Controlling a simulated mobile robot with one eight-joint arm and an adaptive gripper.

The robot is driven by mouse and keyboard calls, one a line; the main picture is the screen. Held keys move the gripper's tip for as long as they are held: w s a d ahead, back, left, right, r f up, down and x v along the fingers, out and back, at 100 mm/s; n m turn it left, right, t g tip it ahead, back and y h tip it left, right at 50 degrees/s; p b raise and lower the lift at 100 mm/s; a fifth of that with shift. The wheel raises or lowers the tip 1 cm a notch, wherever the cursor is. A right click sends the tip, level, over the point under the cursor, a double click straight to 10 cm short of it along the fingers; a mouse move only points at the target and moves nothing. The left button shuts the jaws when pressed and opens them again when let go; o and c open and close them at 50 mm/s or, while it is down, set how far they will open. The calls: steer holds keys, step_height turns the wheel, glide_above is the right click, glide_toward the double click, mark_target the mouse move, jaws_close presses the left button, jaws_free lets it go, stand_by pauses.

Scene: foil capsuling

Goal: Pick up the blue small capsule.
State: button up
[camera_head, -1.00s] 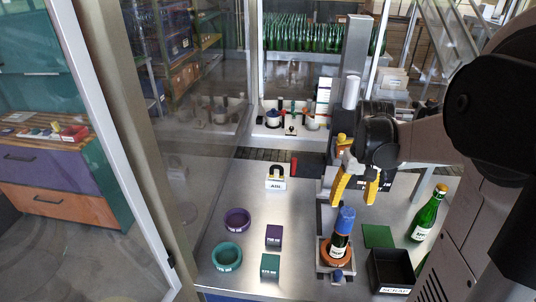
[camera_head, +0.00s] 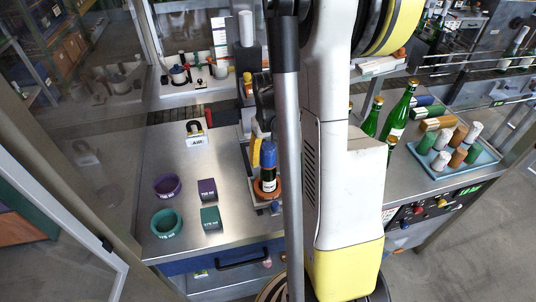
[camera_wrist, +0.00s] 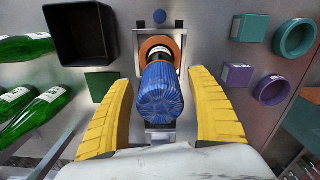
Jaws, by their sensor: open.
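The blue capsule (camera_wrist: 160,95) sits over the top of a dark bottle standing in an orange-brown ring (camera_wrist: 150,44) of a grey fixture. The blue capsule also shows in the head view (camera_head: 268,150), left of my arm. My gripper (camera_wrist: 160,76) is open, with one yellow finger on each side of the capsule. Gaps show between both fingers and the capsule in the wrist view. In the head view one yellow finger (camera_head: 256,153) shows just left of the capsule; my arm hides the rest of the gripper.
A black bin (camera_wrist: 80,45) and green bottles (camera_wrist: 30,110) are left in the wrist view. Teal and purple rings (camera_head: 167,186) and blocks (camera_head: 210,219) stand on the table's left. A tray (camera_head: 425,165) of green, white and brown capsules is at the right.

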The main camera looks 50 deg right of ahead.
mark_target(268, 147)
steer(key=c, duration=0.8)
steer(key=shift+r+p, duration=0.5)
steer(key=shift+r, duration=4.55)
